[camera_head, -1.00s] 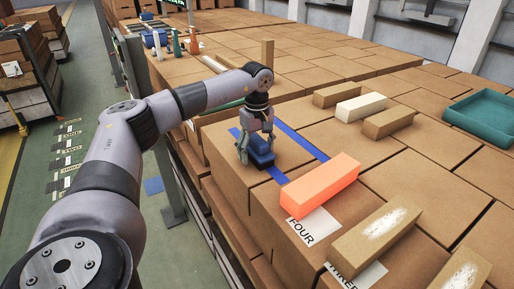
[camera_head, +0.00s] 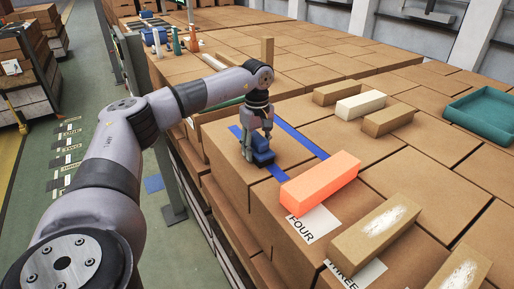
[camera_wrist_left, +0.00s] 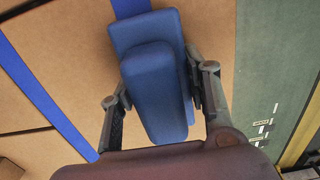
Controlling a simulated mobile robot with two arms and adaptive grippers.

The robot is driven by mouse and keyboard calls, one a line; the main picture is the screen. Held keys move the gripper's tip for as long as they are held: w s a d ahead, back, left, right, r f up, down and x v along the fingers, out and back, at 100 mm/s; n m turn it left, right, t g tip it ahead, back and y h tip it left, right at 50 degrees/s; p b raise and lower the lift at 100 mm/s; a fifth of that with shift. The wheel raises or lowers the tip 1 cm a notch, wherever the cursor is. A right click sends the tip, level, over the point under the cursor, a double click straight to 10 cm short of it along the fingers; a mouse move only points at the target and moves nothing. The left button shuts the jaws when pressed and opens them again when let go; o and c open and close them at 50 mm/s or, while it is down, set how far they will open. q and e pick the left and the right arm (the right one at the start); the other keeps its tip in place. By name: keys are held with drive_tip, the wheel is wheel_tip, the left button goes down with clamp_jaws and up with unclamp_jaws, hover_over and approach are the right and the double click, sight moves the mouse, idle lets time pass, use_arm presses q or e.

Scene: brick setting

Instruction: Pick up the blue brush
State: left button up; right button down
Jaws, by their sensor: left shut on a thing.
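The blue brush (camera_head: 262,151) is a blue block with a narrower raised blue part on top. It is at the corner of the cardboard boxes, between two strips of blue tape. My left gripper (camera_head: 257,146) points down over it and is shut on it. In the left wrist view the brush (camera_wrist_left: 158,75) shows between the two fingers (camera_wrist_left: 160,90). The fingers stand along its sides. I cannot tell whether its underside touches the box. My right gripper is not in view.
An orange brick (camera_head: 320,183) lies just right of the brush, by the paper marked FOUR. Tan and white bricks (camera_head: 361,106) lie farther back. A teal tray (camera_head: 485,118) is at the right. The box edge drops to the green floor at left.

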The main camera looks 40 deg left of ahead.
sight(258, 136)
use_arm(q)
drive_tip(key=shift+w+r, duration=0.1)
drive_tip(key=shift+r, duration=0.35)
wheel_tip(258, 136, up, 12)
drive_tip(key=shift+f+b, duration=0.2)
drive_tip(key=shift+b, duration=0.9)
wheel_tip(258, 136, up, 8)
drive_tip(key=p, duration=0.2)
drive_tip(key=shift+f, duration=0.2)
drive_tip(key=o, duration=0.7)
drive_tip(key=c, duration=0.5)
drive_tip(key=shift+o, duration=0.2)
